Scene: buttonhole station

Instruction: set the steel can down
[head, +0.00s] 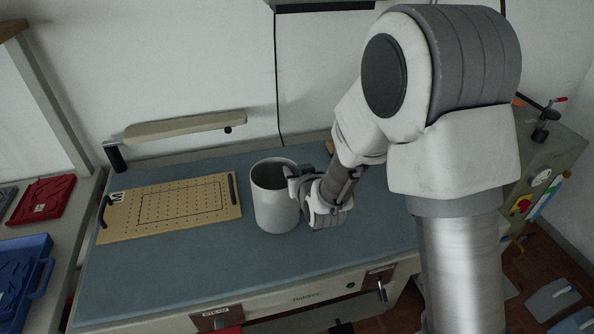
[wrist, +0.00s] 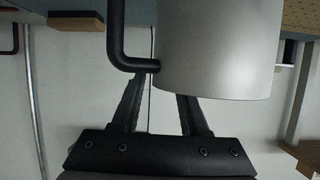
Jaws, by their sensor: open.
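The steel can (head: 272,205) stands upright on the blue-grey worktop (head: 180,262), right of the pegboard-like panel. It is pale grey and open at the top. My gripper (head: 297,180) is at its right side, close against it. In the wrist view the can (wrist: 213,50) fills the upper middle, with its black bent handle (wrist: 115,35) on the left. My gripper's two fingers (wrist: 164,88) are spread apart there. The can and handle overlap the fingertips, so whether they touch is unclear.
A tan perforated board (head: 130,219) with dark handles lies left of the can. A padded beige arm (head: 185,126) stands behind it. Red (head: 42,200) and blue (head: 22,275) trays lie on the left-hand surface. The worktop in front of the can is clear.

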